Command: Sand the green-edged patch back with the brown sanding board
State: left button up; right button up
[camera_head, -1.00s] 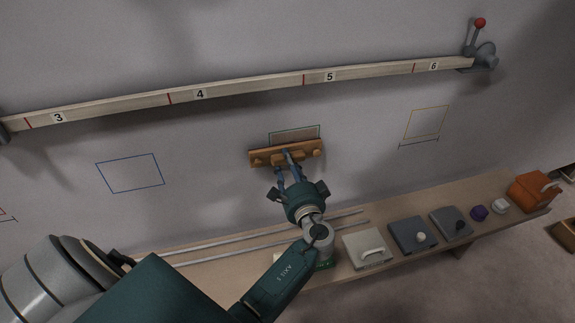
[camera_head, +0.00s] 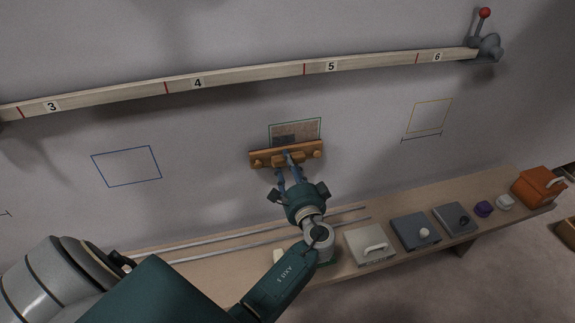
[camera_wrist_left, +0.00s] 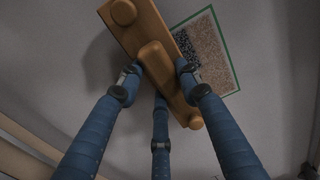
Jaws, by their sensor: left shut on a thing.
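The brown sanding board (camera_head: 262,157) is held up at the grey wall, just below and partly over the lower edge of the green-edged patch (camera_head: 308,131). The patch shows a rough brown area and a darker grey area at its lower left. My left gripper (camera_head: 289,170) is shut on the board's middle handle. In the left wrist view the board (camera_wrist_left: 128,30) slants across the patch (camera_wrist_left: 212,50) and hides part of it, and the blue fingers (camera_wrist_left: 160,90) close around the handle. Whether the board touches the wall I cannot tell. My right gripper is not in view.
A numbered wooden batten (camera_head: 250,77) runs along the wall above. Blue (camera_head: 127,166) and yellow (camera_head: 430,116) outlines flank the patch. A bench (camera_head: 490,178) below holds a cream board (camera_head: 370,244), two grey boards, small knobs and an orange container (camera_head: 538,186).

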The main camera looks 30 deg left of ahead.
pick_arm(q)
jog(key=shift+r, duration=0.2)
jog(key=shift+b+x, duration=0.35)
jog(key=shift+x, duration=0.65)
jog(key=shift+r, duration=0.1)
